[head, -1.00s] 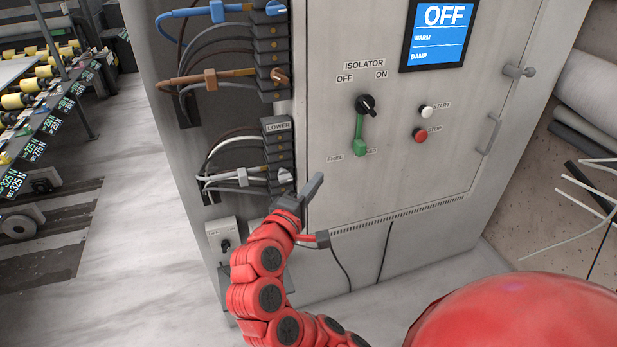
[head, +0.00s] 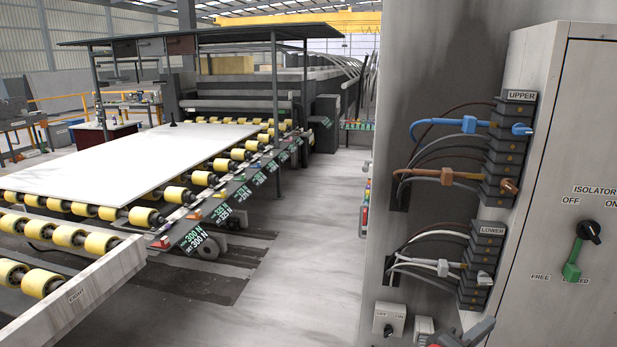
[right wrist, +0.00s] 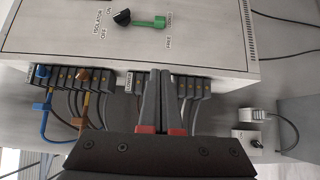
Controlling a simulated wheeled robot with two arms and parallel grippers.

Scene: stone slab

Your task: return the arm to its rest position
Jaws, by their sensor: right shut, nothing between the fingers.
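My right gripper (head: 478,332) shows only in part at the bottom edge of the head view, in front of the foot of the grey cabinet, below the lower terminal block (head: 484,262). In the right wrist view its two dark fingers (right wrist: 162,78) with red bases are together and empty. They overlap the lower terminal block in the picture; I cannot tell whether they touch it. Most of my right arm is outside the head view. My left gripper is in neither current view.
The cabinet (head: 570,120) carries an upper terminal block (head: 514,140) with blue and brown cables, a black isolator knob (head: 590,232) and a green lever (head: 572,268). A roller line with a pale slab (head: 130,160) stands left; floor between is clear.

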